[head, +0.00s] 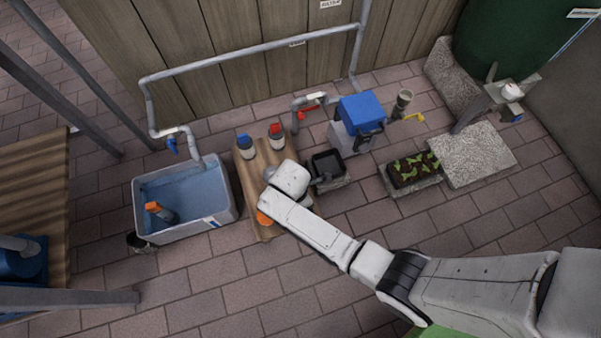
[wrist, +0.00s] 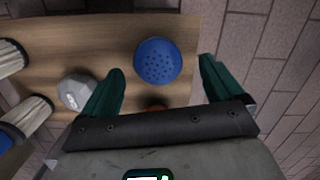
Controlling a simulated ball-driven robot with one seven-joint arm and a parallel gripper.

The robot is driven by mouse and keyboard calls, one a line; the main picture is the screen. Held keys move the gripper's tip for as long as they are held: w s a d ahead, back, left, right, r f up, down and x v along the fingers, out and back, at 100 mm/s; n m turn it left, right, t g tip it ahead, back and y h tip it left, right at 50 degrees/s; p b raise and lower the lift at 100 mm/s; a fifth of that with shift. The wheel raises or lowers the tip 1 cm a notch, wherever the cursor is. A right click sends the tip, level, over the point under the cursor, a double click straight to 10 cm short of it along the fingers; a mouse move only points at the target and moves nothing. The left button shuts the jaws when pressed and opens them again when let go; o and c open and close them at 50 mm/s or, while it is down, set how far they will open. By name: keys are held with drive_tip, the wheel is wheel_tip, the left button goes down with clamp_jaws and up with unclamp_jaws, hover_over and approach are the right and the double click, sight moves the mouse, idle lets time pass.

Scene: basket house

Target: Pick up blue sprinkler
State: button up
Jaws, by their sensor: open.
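The blue sprinkler (wrist: 158,61) shows in the wrist view as a round blue head dotted with small holes. It lies on a wooden board (wrist: 75,28), which also shows in the head view (head: 246,198). My gripper (wrist: 161,66) is open, with one dark green finger on each side of the sprinkler in the picture. A gap shows between the sprinkler and each finger, and the height between them is hard to judge. In the head view my arm's end hides the sprinkler and the fingers.
A grey-white faceted object (wrist: 76,92) sits close to the left finger. An orange thing (head: 264,218) is partly hidden beside my arm. A blue-capped bottle (head: 246,146) and a red-capped bottle (head: 276,137) stand at the board's back. A water tub (head: 222,170) is left, a dark tray (head: 327,163) right.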

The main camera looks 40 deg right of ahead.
drive_tip(key=f+b, duration=0.1)
drive_tip(key=f, duration=0.1)
drive_tip(key=f+b, duration=0.2)
drive_tip(key=shift+w+d+f, duration=0.15)
drive_tip(key=shift+d+f, duration=0.05)
drive_tip(key=shift+f, duration=0.1)
drive_tip(key=shift+c, duration=0.4)
drive_tip(key=c, duration=1)
drive_tip(key=shift+r, duration=0.1)
drive_tip(key=shift+c, duration=0.2)
